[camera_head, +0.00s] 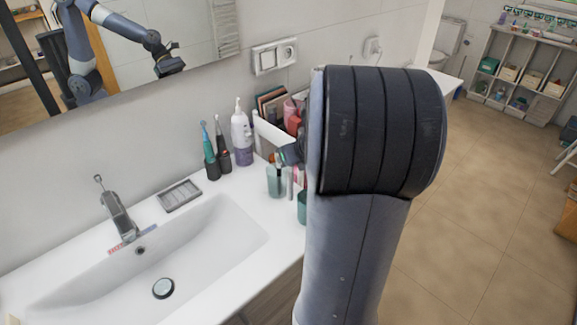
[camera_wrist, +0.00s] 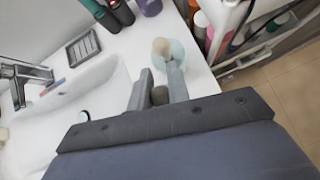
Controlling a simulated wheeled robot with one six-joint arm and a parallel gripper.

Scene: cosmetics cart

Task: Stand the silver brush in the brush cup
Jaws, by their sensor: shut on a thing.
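The brush cup (camera_head: 276,183) is a pale teal, translucent cup on the white counter, right of the basin. In the wrist view the cup (camera_wrist: 178,50) is just beyond my fingertips. A beige, round brush head (camera_wrist: 161,47) shows at the cup's mouth. My gripper (camera_wrist: 161,80) is shut on a short, dull grey-brown round piece (camera_wrist: 159,95), seen end-on, which looks like the silver brush. Its far end is hidden, so I cannot tell whether it enters the cup. In the head view my arm hides most of the gripper.
Electric toothbrushes (camera_head: 211,157) and a white-purple bottle (camera_head: 240,137) stand behind the cup by the wall. A soap tray (camera_head: 180,195) and faucet (camera_head: 120,216) are left. A white holder with bottles (camera_wrist: 225,28) is close right of the cup. The counter's front edge is near.

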